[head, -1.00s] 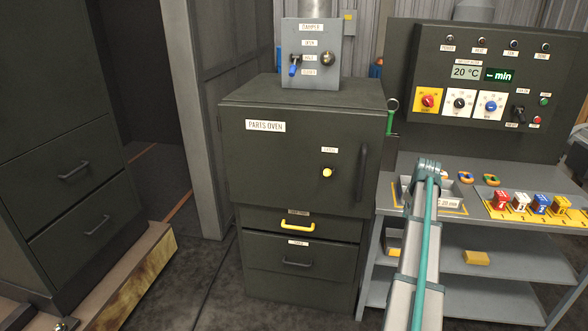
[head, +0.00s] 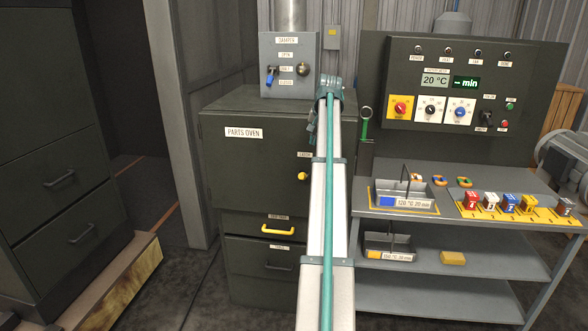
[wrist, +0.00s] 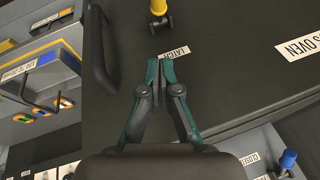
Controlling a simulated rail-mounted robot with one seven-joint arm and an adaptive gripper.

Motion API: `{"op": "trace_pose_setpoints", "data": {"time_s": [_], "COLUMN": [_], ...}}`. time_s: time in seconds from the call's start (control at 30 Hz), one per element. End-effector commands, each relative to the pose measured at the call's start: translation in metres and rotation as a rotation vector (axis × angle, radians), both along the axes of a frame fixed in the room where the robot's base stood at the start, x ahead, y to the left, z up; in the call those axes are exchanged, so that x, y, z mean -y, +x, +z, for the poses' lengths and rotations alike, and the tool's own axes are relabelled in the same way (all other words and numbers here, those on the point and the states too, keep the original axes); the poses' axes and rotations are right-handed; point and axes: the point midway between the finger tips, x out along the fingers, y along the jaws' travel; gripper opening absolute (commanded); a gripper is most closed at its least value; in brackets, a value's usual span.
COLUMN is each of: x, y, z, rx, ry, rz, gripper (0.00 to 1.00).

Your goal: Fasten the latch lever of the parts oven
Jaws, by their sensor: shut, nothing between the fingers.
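The parts oven (head: 235,165) is a dark cabinet with its door shut, left of my arm in the head view. Its latch lever (head: 302,176) has a yellow knob, just left of my arm. In the wrist view the latch lever (wrist: 158,10) shows at the top edge, yellow end and dark pivot. My gripper (wrist: 160,62) is shut and empty, its tips over the LATCH label and apart from the lever. In the head view my arm hides most of the gripper and the door's right side. The door handle (wrist: 97,60) is left of my gripper in the wrist view.
A damper box (head: 290,62) stands on the oven. A yellow drawer handle (head: 278,230) is below the door. To the right, a bench holds a grey tray (head: 405,195) and several coloured blocks (head: 508,203). A control panel (head: 460,90) rises behind the bench.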

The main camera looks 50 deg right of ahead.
Motion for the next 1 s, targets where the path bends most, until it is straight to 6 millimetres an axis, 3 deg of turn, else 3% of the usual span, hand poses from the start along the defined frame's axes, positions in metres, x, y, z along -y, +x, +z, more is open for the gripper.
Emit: {"op": "trace_pose_setpoints", "data": {"time_s": [0.27,0.47,0.97,1.0], "x": [0.000,0.002,0.018,0.011], "y": [0.001,0.005,0.036,0.035], "z": [-0.001,-0.012,-0.093,-0.099], "rx": [0.000,0.000,-0.002,-0.002], "ry": [-0.001,0.000,0.000,0.001], "rz": [0.001,0.001,0.002,0.002], "gripper": [0.00,0.00,0.00,0.00]}}
